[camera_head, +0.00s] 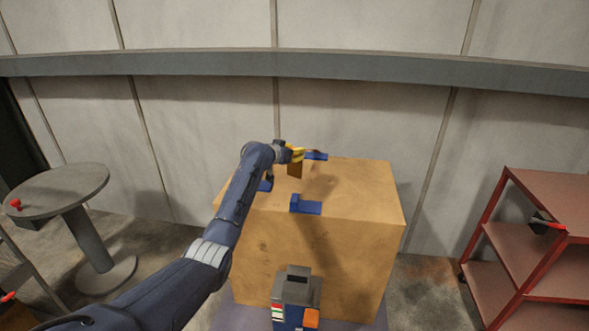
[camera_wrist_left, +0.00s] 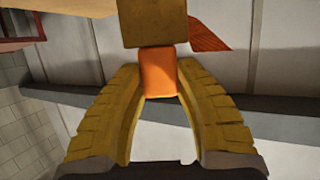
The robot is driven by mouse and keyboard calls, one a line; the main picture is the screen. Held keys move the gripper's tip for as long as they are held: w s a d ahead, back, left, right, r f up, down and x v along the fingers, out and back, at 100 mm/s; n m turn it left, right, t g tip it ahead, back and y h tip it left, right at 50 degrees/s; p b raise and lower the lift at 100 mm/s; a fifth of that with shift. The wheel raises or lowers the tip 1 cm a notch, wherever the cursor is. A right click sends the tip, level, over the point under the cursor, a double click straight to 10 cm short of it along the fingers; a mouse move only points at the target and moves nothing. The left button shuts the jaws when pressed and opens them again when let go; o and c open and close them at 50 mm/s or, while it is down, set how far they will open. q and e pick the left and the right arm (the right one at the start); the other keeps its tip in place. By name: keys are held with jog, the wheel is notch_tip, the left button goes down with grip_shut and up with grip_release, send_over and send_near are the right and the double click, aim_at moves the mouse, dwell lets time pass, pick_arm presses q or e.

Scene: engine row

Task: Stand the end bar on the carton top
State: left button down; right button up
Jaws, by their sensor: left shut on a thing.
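The carton (camera_head: 320,255) is a large tan box in the middle of the head view. My left arm reaches over its top, and my left gripper (camera_head: 297,154) has yellow fingers. It is shut on the end bar, a small upright brown piece (camera_head: 295,170) hanging below the fingers. In the left wrist view an orange part (camera_wrist_left: 158,75) sits between the fingertips, with a wood-brown block (camera_wrist_left: 152,22) beyond it. I cannot tell whether the bar touches the carton top. My right gripper is not in view.
Blue pieces stand on the carton top: one near the front (camera_head: 307,206), one at the back (camera_head: 317,156), one partly behind my arm (camera_head: 266,185). The right part of the top is clear. A round grey table (camera_head: 70,185) is left, a red shelf cart (camera_head: 550,190) right.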

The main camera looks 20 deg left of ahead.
aim_at(293, 168)
pick_arm(q)
jog(key=shift+f, duration=3.45)
jog(key=c, duration=1)
grip_release()
jog(key=shift+f, duration=0.15)
jog(key=shift+s, duration=0.1)
jog(key=shift+v, duration=5.95)
